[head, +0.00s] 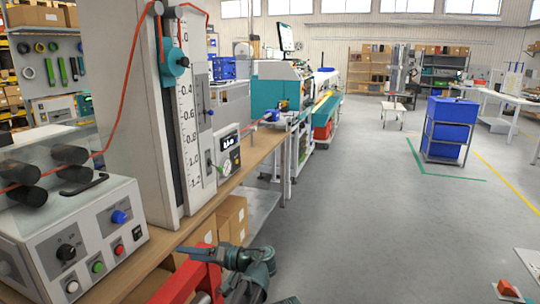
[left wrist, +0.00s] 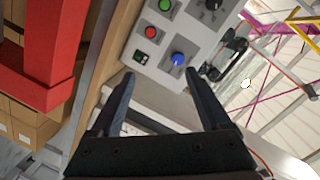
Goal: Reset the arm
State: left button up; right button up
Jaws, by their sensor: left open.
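My left gripper (head: 192,250) is low in the head view, by the front edge of the wooden bench, with its dark fingers pointing left. In the left wrist view, the two dark fingers of the gripper (left wrist: 159,73) are spread apart with nothing between them. The control box (head: 75,225) with its knobs and buttons lies beyond the fingertips, and it also shows in the left wrist view (left wrist: 165,62). My right gripper is not in view.
The wooden bench (head: 250,157) carries the control box and a tall white scale column (head: 192,120) with an orange cable. Cardboard boxes (head: 232,218) sit under the bench. A cart with blue bins (head: 450,122) stands at the right. The grey floor (head: 360,215) is mostly clear.

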pick_arm(q)
jog(key=s+f+m+g+h, duration=0.2)
jog(key=s+f+g+h, duration=0.2)
jog(key=s+f+h, duration=0.95)
jog(key=s+d+f+m+h, duration=0.2)
jog(key=s+d+f, duration=0.2)
jog(key=d+f, duration=0.15)
jog(key=s+d+r+m+p, duration=0.3)
jog(key=s+d+r+p, duration=0.2)
jog(key=d+r+p, duration=0.4)
jog(key=shift+d+r+g+y+p, duration=0.45)
jog(key=shift+d+r, duration=0.1)
jog(key=shift+d, duration=0.35)
